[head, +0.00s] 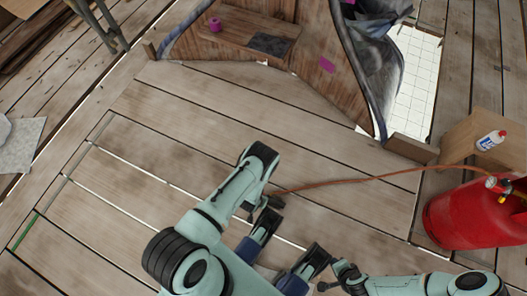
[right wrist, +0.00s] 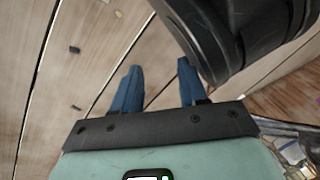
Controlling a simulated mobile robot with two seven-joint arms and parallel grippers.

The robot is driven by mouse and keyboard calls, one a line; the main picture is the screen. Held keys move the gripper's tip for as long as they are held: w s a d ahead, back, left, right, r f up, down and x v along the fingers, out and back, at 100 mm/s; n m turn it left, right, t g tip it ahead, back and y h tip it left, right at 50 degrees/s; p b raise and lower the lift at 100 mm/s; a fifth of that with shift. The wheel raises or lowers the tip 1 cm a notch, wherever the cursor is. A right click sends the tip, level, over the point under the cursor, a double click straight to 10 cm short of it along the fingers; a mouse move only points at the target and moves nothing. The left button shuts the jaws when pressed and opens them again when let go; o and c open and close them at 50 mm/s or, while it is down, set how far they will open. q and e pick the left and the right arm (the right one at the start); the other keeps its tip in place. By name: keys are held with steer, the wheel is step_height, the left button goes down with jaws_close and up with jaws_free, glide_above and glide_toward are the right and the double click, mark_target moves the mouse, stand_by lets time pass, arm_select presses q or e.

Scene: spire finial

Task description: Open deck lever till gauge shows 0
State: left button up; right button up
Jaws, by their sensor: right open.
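I cannot make out a deck lever or a gauge face in either view. My right gripper (right wrist: 158,85) shows its two blue fingers apart, with only wooden deck between them. A large black part, which looks like mine, hangs close beside its right finger. In the head view, two blue, black-tipped parts of mine show at the bottom centre, but I cannot tell which gripper they belong to. My left arm comes in from the left and bends at a black joint. Its fingers are not clear.
A brown hose (head: 370,178) crosses the plank deck (head: 170,140) from the cylinder. A wooden box (head: 465,140) carries a white bottle (head: 490,140). A draped wooden structure (head: 320,75) with a pink roll (head: 214,25) stands at the back. The left deck is mostly clear.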

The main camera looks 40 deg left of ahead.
arm_select(q)
steer(key=b+x, duration=0.3)
steer(key=x, duration=0.5)
steer(key=shift+w+f+b, duration=0.15)
steer(key=shift+f+b, duration=0.15)
steer(key=shift+b, duration=0.05)
steer(key=shift+w+f, duration=0.15)
steer(key=shift+f, duration=0.15)
arm_select(e)
steer(key=s+d+f+g, duration=0.1)
steer(key=s+f+g, duration=0.2)
steer(key=s+f, duration=0.2)
steer(key=s, duration=0.3)
steer(key=shift+s+f+m, duration=0.2)
steer(key=shift+s+m, duration=0.1)
steer(key=shift+s, duration=0.05)
arm_select(q)
steer(key=shift+a, duration=0.1)
jaws_close()
